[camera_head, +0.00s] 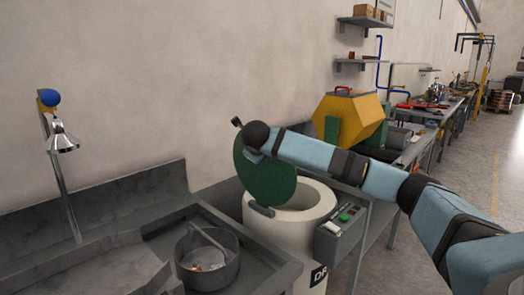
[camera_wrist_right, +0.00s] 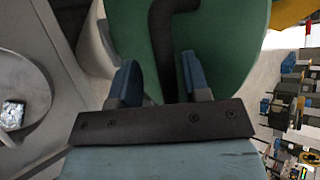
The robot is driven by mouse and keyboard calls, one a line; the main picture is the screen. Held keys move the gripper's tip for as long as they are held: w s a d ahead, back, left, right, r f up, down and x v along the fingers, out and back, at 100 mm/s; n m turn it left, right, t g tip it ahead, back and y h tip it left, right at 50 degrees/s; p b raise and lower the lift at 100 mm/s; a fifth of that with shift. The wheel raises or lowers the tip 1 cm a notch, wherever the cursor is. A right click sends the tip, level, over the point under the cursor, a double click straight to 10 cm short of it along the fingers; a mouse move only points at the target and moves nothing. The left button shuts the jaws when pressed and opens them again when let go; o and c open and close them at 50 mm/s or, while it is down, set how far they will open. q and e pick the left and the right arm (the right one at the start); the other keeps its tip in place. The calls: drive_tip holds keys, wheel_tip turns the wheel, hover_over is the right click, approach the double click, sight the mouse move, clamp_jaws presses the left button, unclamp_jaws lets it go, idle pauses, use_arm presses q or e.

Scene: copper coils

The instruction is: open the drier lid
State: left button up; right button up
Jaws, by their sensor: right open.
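The drier (camera_head: 262,232) is a cream, round drum with its mouth showing. Its green lid (camera_head: 268,185) stands raised, near upright, at the drum's left rear side. The end of my right arm is at the lid's upper part; in the head view its fingers are hidden. In the right wrist view the blue fingers of my right gripper (camera_wrist_right: 160,82) are apart. The black lid handle (camera_wrist_right: 162,40) runs down between them, and the green lid (camera_wrist_right: 225,45) lies behind. I cannot tell whether a finger touches the handle. My left gripper is not in view.
A control box (camera_head: 340,228) with a green button is on the drier's right side. A grey pan (camera_head: 210,270) stands in the sink bench at left, near a tap (camera_head: 63,140). A yellow tumbler (camera_head: 350,115) stands behind my right arm. The wall is close behind the lid.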

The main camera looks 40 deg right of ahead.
drive_tip(key=v, duration=1.4)
drive_tip(key=shift+s, duration=0.1)
idle(0.3)
